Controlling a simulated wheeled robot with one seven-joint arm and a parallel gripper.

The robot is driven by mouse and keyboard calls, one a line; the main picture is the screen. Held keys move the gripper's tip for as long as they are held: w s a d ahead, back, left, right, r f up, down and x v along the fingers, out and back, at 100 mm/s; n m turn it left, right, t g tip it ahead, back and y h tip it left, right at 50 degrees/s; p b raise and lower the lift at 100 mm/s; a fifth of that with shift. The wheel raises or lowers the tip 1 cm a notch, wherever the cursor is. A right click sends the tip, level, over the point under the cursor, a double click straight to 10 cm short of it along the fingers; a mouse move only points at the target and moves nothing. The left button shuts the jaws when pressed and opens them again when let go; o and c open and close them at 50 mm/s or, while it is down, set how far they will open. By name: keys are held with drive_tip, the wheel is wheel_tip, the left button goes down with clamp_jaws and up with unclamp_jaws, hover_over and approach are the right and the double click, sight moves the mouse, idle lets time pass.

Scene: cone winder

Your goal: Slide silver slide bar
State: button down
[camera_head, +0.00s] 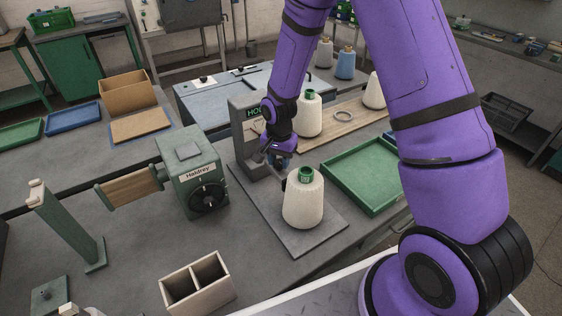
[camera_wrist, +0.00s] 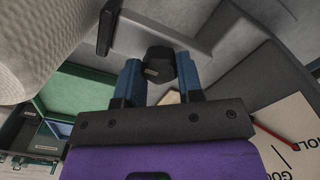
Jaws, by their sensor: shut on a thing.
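My gripper (camera_head: 279,158) is low beside the grey winder (camera_head: 244,120), just behind a white yarn cone (camera_head: 302,205) with a green top. In the wrist view its two blue fingers (camera_wrist: 158,78) stand on either side of a black knob (camera_wrist: 158,62) and are shut on it. A grey metal bar (camera_wrist: 150,37) lies just behind the knob; whether the knob is fixed to this bar, and whether it is the silver slide bar, I cannot tell. In the head view my fingers and arm hide the knob. The cone's pale side (camera_wrist: 40,40) fills the wrist view's upper left.
A green tray (camera_head: 352,190) lies right of the winder. The green Haldray box (camera_head: 190,165) stands to the left, and a divided wooden box (camera_head: 205,284) at the front. More cones stand behind. A card (camera_wrist: 292,135) with lettering shows in the wrist view.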

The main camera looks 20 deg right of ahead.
drive_tip(key=w, duration=0.2)
drive_tip(key=w+a, duration=0.1)
drive_tip(key=w, duration=0.1)
drive_tip(key=shift+w, duration=0.8)
drive_tip(key=shift+r, duration=0.1)
drive_tip(key=c, duration=0.8)
unclamp_jaws()
drive_tip(key=shift+w+a, duration=0.1)
drive_tip(key=shift+o, duration=0.2)
wheel_tip(320, 180, up, 11)
drive_tip(key=shift+f, duration=0.2)
